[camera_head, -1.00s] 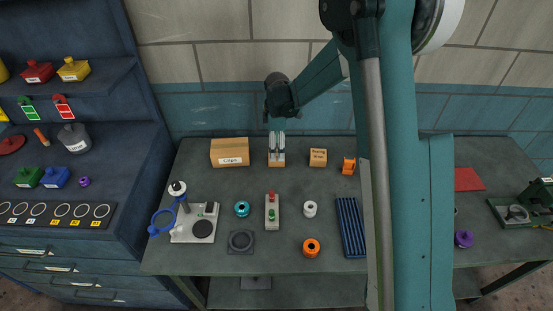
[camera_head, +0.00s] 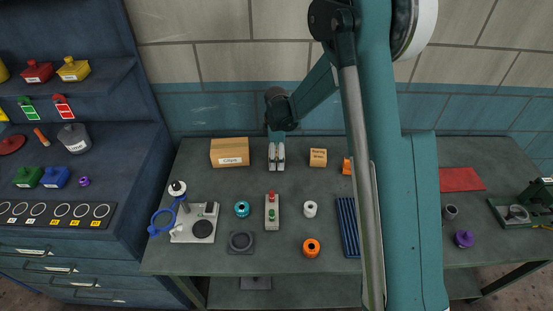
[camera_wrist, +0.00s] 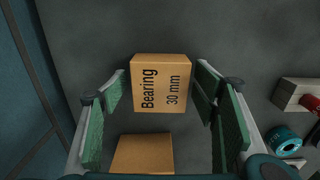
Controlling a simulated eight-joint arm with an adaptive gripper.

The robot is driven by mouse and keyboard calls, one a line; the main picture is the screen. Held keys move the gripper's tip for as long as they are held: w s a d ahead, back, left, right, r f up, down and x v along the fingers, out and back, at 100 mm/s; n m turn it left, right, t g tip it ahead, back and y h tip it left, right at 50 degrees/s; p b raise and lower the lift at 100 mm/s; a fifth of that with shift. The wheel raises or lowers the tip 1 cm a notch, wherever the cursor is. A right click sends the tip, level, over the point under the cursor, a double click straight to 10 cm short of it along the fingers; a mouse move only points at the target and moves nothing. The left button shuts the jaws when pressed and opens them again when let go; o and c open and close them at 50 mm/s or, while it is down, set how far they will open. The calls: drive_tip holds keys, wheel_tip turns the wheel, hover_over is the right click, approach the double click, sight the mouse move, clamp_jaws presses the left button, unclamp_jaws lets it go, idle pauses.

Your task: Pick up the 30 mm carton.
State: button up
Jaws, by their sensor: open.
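The 30 mm carton (camera_wrist: 166,84) is a small brown box with "Bearing 30 mm" printed on its top, seen in the wrist view. My gripper (camera_wrist: 160,88) is open, with green-padded fingers on the carton's left and right. The right pads come very close to the carton's edge; I cannot tell whether they touch it. In the head view my gripper (camera_head: 277,157) points down at the back of the bench and hides most of the carton there.
A larger "Calipers" box (camera_head: 229,152) stands left of my gripper; part of it shows low in the wrist view (camera_wrist: 143,155). Another small carton (camera_head: 318,157) stands to the right. A button box (camera_head: 272,212) and a teal spool (camera_head: 242,209) are in front.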

drive_tip(key=c, duration=1)
drive_tip(key=shift+r, duration=0.2)
drive_tip(key=shift+r, duration=4.85)
